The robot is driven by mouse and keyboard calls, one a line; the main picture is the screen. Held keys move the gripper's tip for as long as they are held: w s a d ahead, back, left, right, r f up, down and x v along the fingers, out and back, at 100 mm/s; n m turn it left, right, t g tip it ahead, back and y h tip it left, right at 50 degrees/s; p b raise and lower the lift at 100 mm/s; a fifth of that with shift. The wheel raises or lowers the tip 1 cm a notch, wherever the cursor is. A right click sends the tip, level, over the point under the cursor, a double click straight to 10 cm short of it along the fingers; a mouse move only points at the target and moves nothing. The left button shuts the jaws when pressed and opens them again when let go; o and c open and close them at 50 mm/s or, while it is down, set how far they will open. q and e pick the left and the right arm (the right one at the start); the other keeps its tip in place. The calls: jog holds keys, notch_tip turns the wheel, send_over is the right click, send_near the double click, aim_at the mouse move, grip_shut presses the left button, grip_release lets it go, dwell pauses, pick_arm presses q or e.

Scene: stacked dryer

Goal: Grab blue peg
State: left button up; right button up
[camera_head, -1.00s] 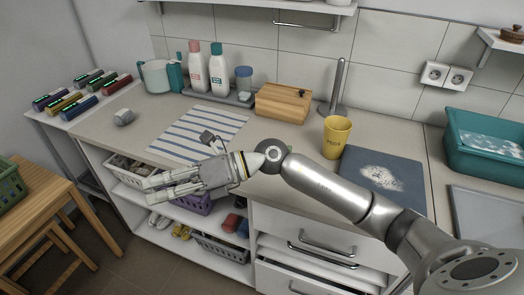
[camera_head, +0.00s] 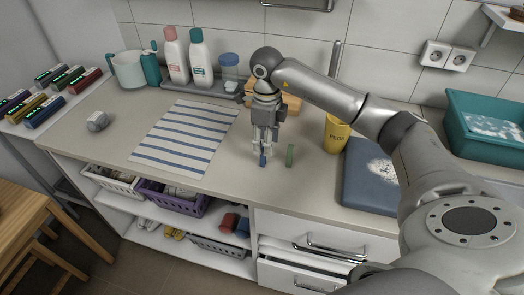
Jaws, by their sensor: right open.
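A small blue peg (camera_head: 262,160) stands on the counter to the right of the striped cloth. My right gripper (camera_head: 264,148) points down right over it, with its open fingers around or just in front of the peg's upper part; I cannot tell whether they touch it. My left gripper does not show.
A striped cloth (camera_head: 187,138) lies to the left. A yellow cup (camera_head: 337,133) and a dark blue mat (camera_head: 372,180) are to the right. Bottles (camera_head: 176,57) and a wooden box (camera_head: 287,99) stand at the back. The counter's front edge is close below the pegs.

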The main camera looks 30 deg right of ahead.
aim_at(263, 157)
jog(key=shift+f, duration=0.55)
jog(key=shift+w+f, duration=0.1)
jog(key=shift+f, duration=0.15)
jog(key=f, duration=0.1)
jog(key=f+p, duration=0.1)
jog(key=f, duration=0.1)
jog(key=f+p, duration=0.1)
jog(key=shift+w+a+f, duration=0.1)
jog(key=shift+a+f, duration=0.1)
jog(key=shift+a, duration=0.15)
jog(key=shift+f, duration=0.45)
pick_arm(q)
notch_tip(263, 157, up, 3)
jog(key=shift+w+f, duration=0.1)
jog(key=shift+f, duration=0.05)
pick_arm(e)
jog(key=c, duration=0.8)
